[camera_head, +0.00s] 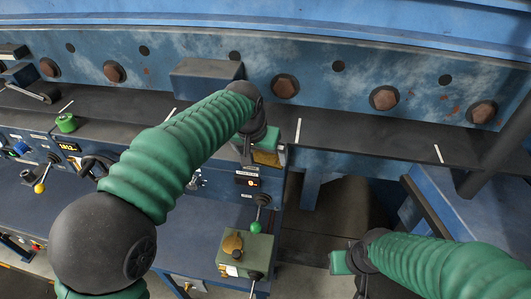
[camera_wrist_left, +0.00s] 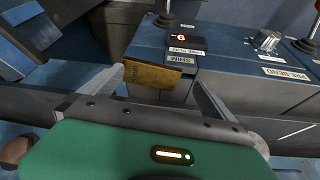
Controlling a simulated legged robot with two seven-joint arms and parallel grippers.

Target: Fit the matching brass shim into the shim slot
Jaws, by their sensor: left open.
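A flat brass shim (camera_wrist_left: 152,78) stands against the front edge of the blue console, just below the SHIM label (camera_wrist_left: 180,60). The slot itself is hidden; I cannot tell how deep the shim sits. My left gripper (camera_wrist_left: 158,80) is open, one finger on each side of the shim with visible gaps. In the head view the left gripper (camera_head: 255,148) is over the console edge, and the shim (camera_head: 266,158) shows beneath it. More brass pieces (camera_head: 232,244) lie on a green box (camera_head: 245,255). My right gripper (camera_head: 345,263) is at the lower right; its fingers are unclear.
A lit display (camera_wrist_left: 185,39) and a silver knob (camera_wrist_left: 267,40) are on the console beside the shim. A green-knobbed lever (camera_head: 256,227) stands by the green box. A dark rail (camera_head: 350,160) and a blue bolted beam (camera_head: 320,85) run behind.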

